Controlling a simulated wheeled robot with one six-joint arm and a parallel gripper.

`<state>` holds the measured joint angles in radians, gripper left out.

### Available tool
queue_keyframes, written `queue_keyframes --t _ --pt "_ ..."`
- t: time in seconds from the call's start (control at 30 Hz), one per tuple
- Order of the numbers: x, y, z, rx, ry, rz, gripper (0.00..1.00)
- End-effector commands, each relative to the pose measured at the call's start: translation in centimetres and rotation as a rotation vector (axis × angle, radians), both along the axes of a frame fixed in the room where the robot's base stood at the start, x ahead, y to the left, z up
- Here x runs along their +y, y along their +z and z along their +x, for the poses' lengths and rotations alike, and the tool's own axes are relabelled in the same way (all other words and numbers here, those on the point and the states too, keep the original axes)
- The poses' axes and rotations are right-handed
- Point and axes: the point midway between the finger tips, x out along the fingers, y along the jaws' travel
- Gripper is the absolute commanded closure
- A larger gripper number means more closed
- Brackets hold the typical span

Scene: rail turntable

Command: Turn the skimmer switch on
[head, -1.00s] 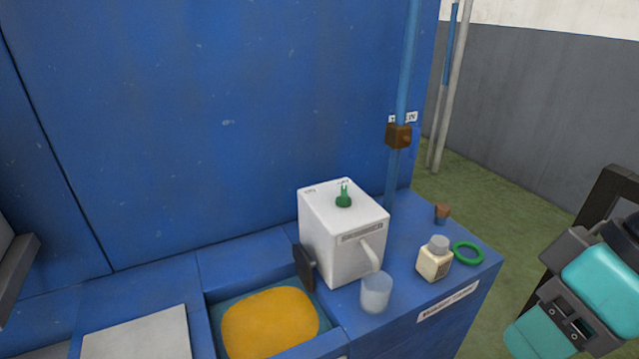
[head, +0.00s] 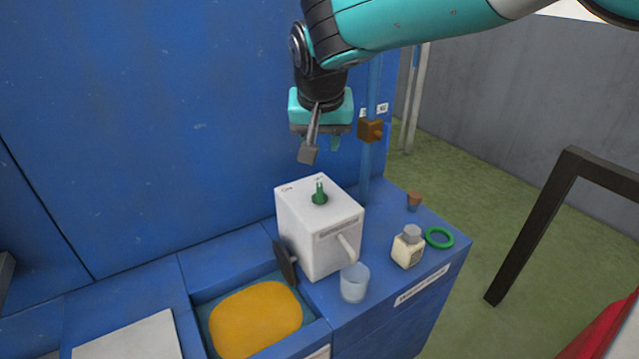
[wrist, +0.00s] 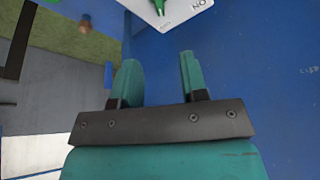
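The skimmer is a white box (head: 312,240) on the blue bench, with a dark disc on its left side and a spout on its front right. A green switch (head: 320,194) stands on its top, between small printed labels. My gripper (head: 322,150) is above the box, pointing down, apart from the switch. In the wrist view my gripper's two teal fingers (wrist: 159,80) are spread with nothing between them. The green switch (wrist: 158,5) shows there at the top edge, partly cut off, beside an "ON" label on the white top.
A clear cup (head: 354,283) stands under the spout. A small bottle (head: 407,247), a green ring (head: 439,238) and a brown stopper (head: 414,200) are to the right. A blue pipe with a brown valve block (head: 370,130) rises behind. An orange-filled basin (head: 255,320) is at the left.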

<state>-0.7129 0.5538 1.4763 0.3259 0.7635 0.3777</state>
Motion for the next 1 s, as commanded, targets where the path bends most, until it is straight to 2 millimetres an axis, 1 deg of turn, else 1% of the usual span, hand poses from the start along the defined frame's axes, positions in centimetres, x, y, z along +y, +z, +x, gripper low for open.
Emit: queue_keyframes --t 0.4,0.6,0.7,0.8,1.0 --pt "0.1 -8.6 3.5 0.006 0.001 -0.003 0.6" --pt "0.2 -12.2 5.0 0.004 0.002 -0.001 0.6" --pt "0.3 -13.4 5.5 0.003 0.002 -0.001 0.6" --pt "0.3 -14.1 5.8 0.002 0.002 0.0 0.6" --pt "0.3 -14.7 6.0 0.002 0.002 0.0 0.6"
